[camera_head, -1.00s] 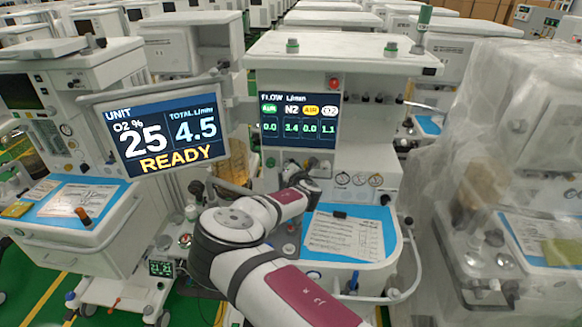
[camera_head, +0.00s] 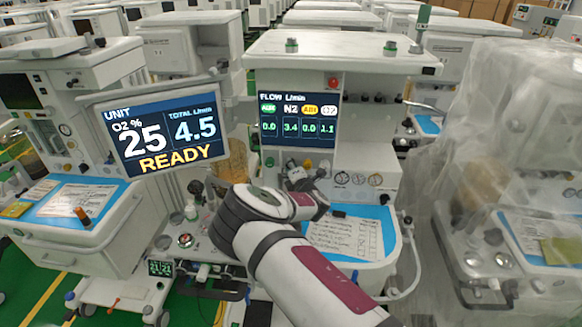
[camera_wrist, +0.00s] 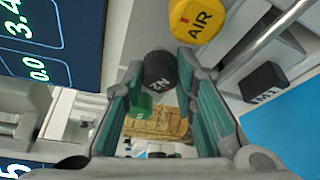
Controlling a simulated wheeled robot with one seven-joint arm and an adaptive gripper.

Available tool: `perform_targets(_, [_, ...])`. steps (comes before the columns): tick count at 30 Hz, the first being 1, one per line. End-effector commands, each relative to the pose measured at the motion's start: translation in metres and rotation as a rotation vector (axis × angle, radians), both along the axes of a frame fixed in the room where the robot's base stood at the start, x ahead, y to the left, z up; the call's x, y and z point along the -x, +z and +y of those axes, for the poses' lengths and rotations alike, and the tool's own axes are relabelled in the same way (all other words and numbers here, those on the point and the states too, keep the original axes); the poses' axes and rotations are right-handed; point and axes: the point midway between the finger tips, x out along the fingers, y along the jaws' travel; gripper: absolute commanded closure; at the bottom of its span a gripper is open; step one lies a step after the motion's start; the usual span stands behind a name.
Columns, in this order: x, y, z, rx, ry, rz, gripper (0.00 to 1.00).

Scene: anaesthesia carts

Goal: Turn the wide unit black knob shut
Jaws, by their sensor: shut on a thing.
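The black knob (camera_wrist: 160,68), labelled N2, sits between the fingertips of my gripper (camera_wrist: 158,76) in the wrist view. The gripper is shut on it, with a teal-lined finger on each side. In the head view my gripper (camera_head: 300,176) is at the front of the wide unit (camera_head: 350,52), below its flow screen (camera_head: 297,120); my arm hides much of that spot and I cannot make out the knob there. The screen reads N2 3.4, O2 1.1 and two zeros. The tilted monitor (camera_head: 158,130) reads O2 25%, total 4.5, READY.
A yellow AIR knob (camera_wrist: 198,18) is close beside the black knob, and a green knob (camera_wrist: 138,106) shows below it. Another black block (camera_wrist: 264,82) is at the right. A plastic-covered cart (camera_head: 500,150) stands at right.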

Motion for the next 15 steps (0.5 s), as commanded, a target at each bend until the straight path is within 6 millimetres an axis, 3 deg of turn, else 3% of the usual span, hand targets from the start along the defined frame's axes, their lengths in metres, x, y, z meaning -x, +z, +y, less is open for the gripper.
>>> perform_targets(8, [-0.0003, -0.0003, 0.0002, 0.000, 0.000, 0.001, 1.00])
perform_targets(9, [-0.0003, -0.0003, 0.0002, 0.000, 0.000, 0.001, 0.67])
perform_targets(15, [-0.0001, -0.0002, 0.0003, 0.000, 0.000, 0.001, 0.65])
